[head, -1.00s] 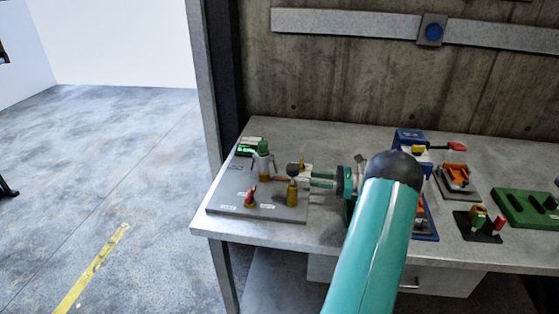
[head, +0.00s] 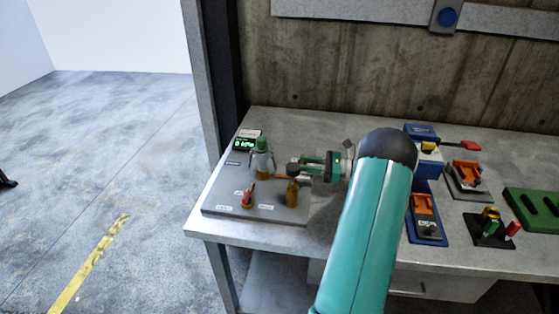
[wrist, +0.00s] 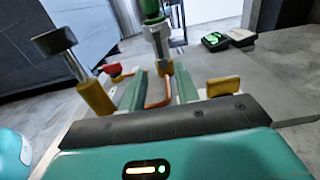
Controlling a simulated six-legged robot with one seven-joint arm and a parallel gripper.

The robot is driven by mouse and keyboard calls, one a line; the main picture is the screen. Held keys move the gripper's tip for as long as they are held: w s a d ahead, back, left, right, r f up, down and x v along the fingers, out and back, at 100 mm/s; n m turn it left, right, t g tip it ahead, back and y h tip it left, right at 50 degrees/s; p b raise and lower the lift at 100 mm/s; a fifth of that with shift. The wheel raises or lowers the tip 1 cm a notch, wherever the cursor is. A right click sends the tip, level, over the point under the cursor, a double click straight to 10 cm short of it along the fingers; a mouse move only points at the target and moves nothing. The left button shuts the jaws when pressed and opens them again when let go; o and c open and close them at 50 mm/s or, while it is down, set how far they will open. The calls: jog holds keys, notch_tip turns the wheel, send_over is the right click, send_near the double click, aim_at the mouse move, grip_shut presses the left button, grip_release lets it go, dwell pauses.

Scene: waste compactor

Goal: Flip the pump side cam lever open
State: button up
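The pump board (head: 225,202) lies at the left end of the bench. On it stands a green-capped fitting (head: 263,158), also ahead in the wrist view (wrist: 156,30). An orange bent lever (wrist: 158,92) runs back from this fitting between my fingers; it looks like the cam lever, and shows thinly in the head view (head: 283,176). My gripper (wrist: 160,72) is open, one green finger on each side of the lever. Contact cannot be told. In the head view my gripper (head: 304,166) points left over the board's right side.
A brass post (wrist: 95,97) with a dark knob stands close left of my fingers. A red-handled valve (head: 247,195) is at the board's front. A green-lit display (head: 245,143) sits behind. Blue, orange and green fixtures (head: 424,217) crowd the bench to the right.

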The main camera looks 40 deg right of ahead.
aim_at(274, 161)
jog(key=x, duration=0.9)
jog(key=shift+w+a, duration=0.15)
jog(key=shift+a, duration=0.05)
grip_shut()
